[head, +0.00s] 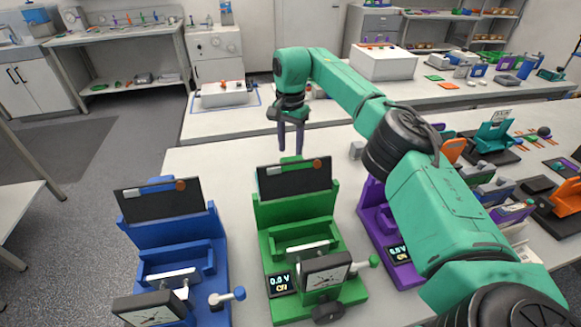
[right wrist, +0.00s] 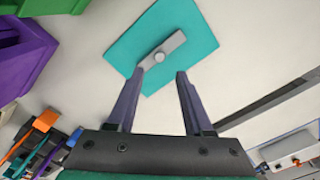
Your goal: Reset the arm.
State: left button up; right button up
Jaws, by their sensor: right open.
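My right arm reaches in from the right, and its gripper (head: 290,150) hangs open and empty beyond the green cycler (head: 264,215). In the right wrist view the two fingers (right wrist: 160,74) stand apart. Beyond their tips is a teal flat piece (right wrist: 128,50) with a grey bar (right wrist: 162,52) and a round white knob; I cannot tell whether the fingers touch it. The green cycler has a dark back panel, a small display and a dial gauge. A blue cycler (head: 217,260) stands to its left. A purple cycler (head: 375,222) is partly hidden by my arm. My left gripper is out of view.
The white table (head: 215,160) is clear behind the blue and green cyclers. A small grey block (head: 356,151) sits near the arm. Teal and orange devices (head: 494,137) crowd the right side.

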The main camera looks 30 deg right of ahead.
jog(key=shift+r, duration=1.9)
